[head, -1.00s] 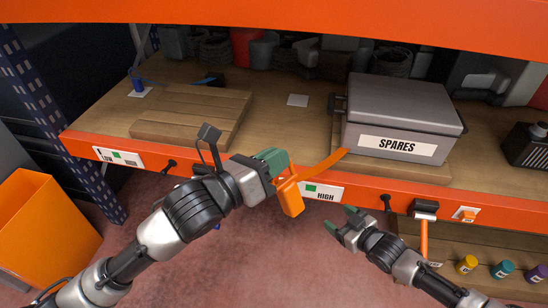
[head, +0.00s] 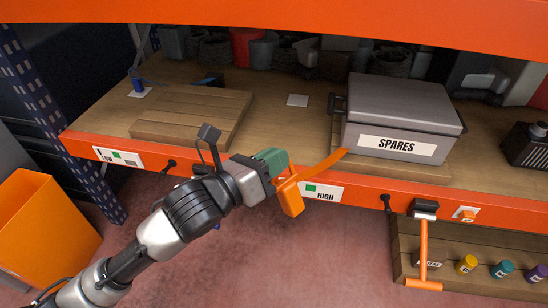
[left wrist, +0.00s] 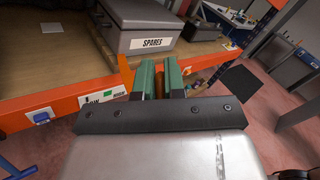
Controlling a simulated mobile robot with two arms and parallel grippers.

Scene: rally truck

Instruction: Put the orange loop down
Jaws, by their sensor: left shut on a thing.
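The orange loop (head: 290,196) is held in the jaws of my left gripper (head: 272,163), in front of the shelf's orange front edge. A thin orange strap (head: 322,169) runs from it up and right, its far end at the lower left corner of the grey SPARES box (head: 400,118). I cannot tell whether the strap touches the box. In the left wrist view, an orange-brown part shows between the green fingers (left wrist: 160,80), and the strap (left wrist: 125,72) stands just left of them. Much of the loop is hidden by the fingers. My right gripper is out of view.
A bare wooden board (head: 190,115) lies on the left of the shelf, with a white card (head: 298,100) on the open wood right of it. An orange T-shaped handle (head: 423,250) hangs below the edge at right. An orange bin (head: 45,225) stands at left.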

